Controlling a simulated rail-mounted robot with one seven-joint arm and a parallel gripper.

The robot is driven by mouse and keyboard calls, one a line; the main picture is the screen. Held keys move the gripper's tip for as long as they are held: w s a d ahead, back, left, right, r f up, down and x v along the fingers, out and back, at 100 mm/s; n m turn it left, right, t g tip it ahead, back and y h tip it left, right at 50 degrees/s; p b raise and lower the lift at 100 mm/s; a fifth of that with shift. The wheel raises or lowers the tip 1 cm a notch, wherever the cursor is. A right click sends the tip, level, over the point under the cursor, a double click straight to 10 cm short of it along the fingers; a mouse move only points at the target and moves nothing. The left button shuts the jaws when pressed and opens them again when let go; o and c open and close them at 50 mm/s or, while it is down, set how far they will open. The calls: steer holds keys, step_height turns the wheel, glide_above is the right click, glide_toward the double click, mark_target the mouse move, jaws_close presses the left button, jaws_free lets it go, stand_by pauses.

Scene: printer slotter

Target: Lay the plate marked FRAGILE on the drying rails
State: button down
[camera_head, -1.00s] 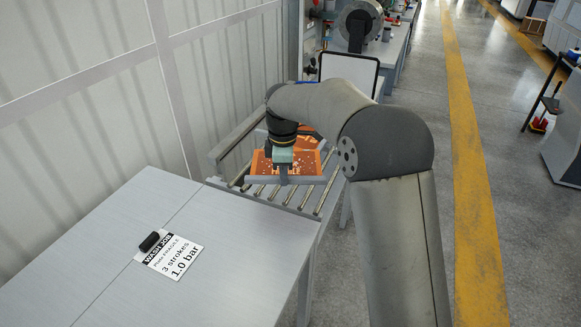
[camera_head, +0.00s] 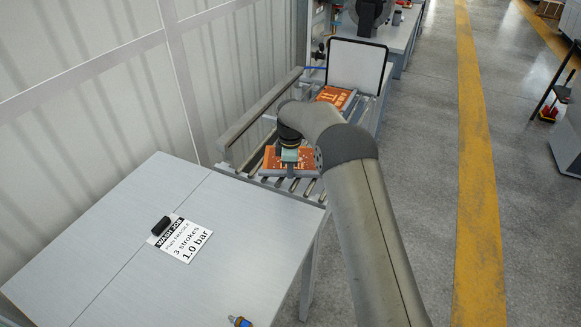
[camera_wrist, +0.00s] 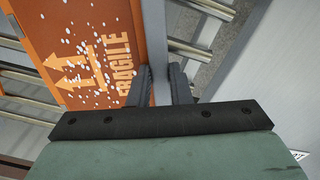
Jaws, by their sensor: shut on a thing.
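My gripper (camera_wrist: 160,74) is shut on the plate's grey edge strip (camera_wrist: 163,95). In the head view my gripper (camera_head: 289,166) points down at the near side of the plate, and my arm covers part of it. Rail rods show past the plate in the wrist view; I cannot tell whether it touches them.
A second orange plate (camera_head: 335,97) lies farther back, before a black-rimmed white panel (camera_head: 356,66). The grey table (camera_head: 110,250) in front holds a wash job card (camera_head: 187,241) and a black block (camera_head: 161,226). A panelled wall (camera_head: 90,110) bounds the left.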

steer(key=shift+f, duration=0.15)
steer(key=c, duration=1.3)
jaws_free()
steer(key=shift+d+r+b, duration=0.1)
steer(key=shift+r+b, duration=0.6)
steer(key=shift+r, duration=5.6)
